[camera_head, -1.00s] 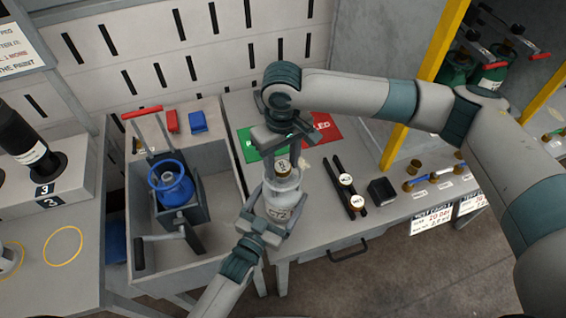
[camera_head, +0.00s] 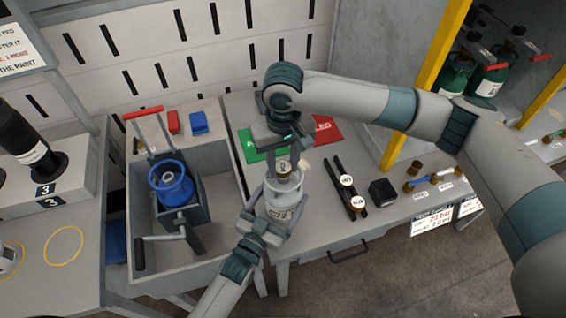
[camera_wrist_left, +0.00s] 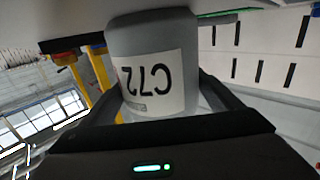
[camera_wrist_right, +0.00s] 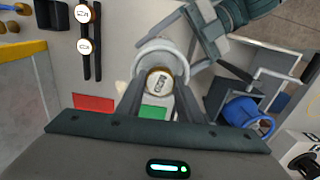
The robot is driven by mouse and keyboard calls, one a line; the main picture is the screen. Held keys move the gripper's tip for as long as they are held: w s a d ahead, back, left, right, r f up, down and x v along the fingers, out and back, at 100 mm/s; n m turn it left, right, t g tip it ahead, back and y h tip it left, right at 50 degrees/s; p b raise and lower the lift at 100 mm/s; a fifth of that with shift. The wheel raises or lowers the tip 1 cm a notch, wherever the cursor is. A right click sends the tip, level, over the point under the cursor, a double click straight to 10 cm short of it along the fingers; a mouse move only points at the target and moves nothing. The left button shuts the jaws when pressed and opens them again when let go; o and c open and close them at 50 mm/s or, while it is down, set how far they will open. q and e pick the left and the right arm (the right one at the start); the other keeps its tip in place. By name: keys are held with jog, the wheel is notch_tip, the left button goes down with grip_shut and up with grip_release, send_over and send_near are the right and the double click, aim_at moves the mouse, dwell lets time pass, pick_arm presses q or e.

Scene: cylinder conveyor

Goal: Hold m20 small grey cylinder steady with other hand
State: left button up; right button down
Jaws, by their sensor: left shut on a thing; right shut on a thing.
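The small grey cylinder (camera_head: 283,190) stands upright near the front left of the grey bench. Its white label reads C72 in the left wrist view (camera_wrist_left: 150,85). My left gripper (camera_head: 277,212) is shut around its body from the front. My right gripper (camera_head: 283,160) comes from above and is shut on a brass-edged round piece (camera_head: 283,168) with a white marked top. That piece sits at the cylinder's top, inside the pale collar ring (camera_wrist_right: 165,47) in the right wrist view. I cannot tell how deep it is seated, and its marking is too small to read surely.
A green mat (camera_head: 262,143) and a red mat (camera_head: 327,130) lie behind the cylinder. Two dark rails (camera_head: 337,180) with white-topped brass pieces and a black block (camera_head: 383,192) are to the right. A grey bin (camera_head: 226,250) with a blue-collared device (camera_head: 171,186) is left.

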jog(key=m, duration=0.3)
jog(key=shift+m, duration=0.4)
jog(key=shift+f+m, duration=0.1)
jog(key=shift+m, duration=0.7)
jog(key=m, duration=0.4)
jog(key=shift+m, duration=0.8)
jog(key=m, duration=0.4)
jog(key=shift+m, duration=0.4)
jog(key=m, duration=0.5)
jog(key=shift+m, duration=0.3)
